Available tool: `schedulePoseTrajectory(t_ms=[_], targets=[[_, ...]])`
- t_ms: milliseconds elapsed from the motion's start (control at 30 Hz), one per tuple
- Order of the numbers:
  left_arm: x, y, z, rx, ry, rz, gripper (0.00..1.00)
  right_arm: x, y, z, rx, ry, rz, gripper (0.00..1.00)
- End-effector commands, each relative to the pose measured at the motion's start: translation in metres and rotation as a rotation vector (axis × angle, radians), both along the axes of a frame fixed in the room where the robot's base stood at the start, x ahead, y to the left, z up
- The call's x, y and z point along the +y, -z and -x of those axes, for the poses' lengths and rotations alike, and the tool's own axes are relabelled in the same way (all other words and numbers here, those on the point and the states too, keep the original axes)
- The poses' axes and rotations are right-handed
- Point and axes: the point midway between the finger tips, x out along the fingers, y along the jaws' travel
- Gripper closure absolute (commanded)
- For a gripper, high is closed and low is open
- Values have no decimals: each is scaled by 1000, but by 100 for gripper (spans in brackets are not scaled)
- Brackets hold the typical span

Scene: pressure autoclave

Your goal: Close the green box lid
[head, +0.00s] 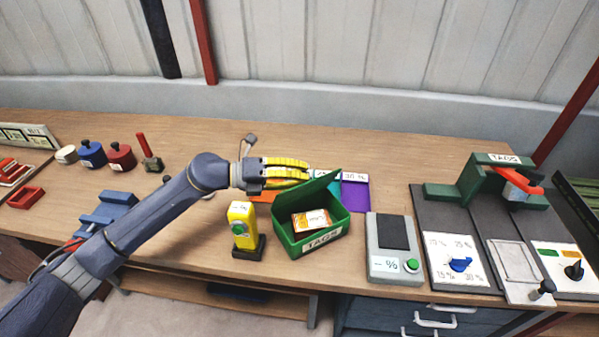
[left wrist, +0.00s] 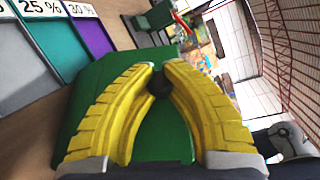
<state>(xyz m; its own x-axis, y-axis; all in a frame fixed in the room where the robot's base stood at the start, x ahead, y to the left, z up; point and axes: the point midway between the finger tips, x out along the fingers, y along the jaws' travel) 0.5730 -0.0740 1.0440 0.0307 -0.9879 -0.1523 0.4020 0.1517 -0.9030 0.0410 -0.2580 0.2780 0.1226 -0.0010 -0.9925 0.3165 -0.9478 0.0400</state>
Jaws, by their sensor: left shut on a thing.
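The green box (head: 297,243) stands on the bench with a TAGS label on its front and a tag packet (head: 311,220) inside. Its green lid (head: 316,188) stands open, tilted up at the back. My left gripper (head: 306,172) is at the lid's upper left, with its yellow fingers against it. In the left wrist view, the gripper (left wrist: 158,78) is shut on a small dark knob (left wrist: 160,86) on the green lid (left wrist: 90,100). The fingers partly hide the knob. My right gripper is not in view.
A yellow device (head: 242,222) with a green button stands just left of the box. A grey scale (head: 393,262) is close on its right. A green press (head: 487,185) with a red handle stands at the right.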

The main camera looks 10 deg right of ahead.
Motion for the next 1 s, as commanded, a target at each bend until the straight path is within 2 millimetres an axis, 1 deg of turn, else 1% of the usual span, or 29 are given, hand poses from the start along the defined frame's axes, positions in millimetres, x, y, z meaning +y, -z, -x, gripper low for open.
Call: schedulePoseTrajectory(t_ms=[500, 533, 800, 833, 1000], targets=[[-1, 0, 2, -18, 0, -7, 100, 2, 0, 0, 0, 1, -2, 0], [-1, 0, 2, -18, 0, -7, 87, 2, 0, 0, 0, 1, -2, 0], [-1, 0, 2, -17, 0, -7, 55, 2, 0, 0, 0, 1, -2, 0], [-1, 0, 2, -17, 0, -7, 53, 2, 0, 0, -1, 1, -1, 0], [-1, 0, 2, -17, 0, -7, 53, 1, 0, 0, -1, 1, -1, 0]])
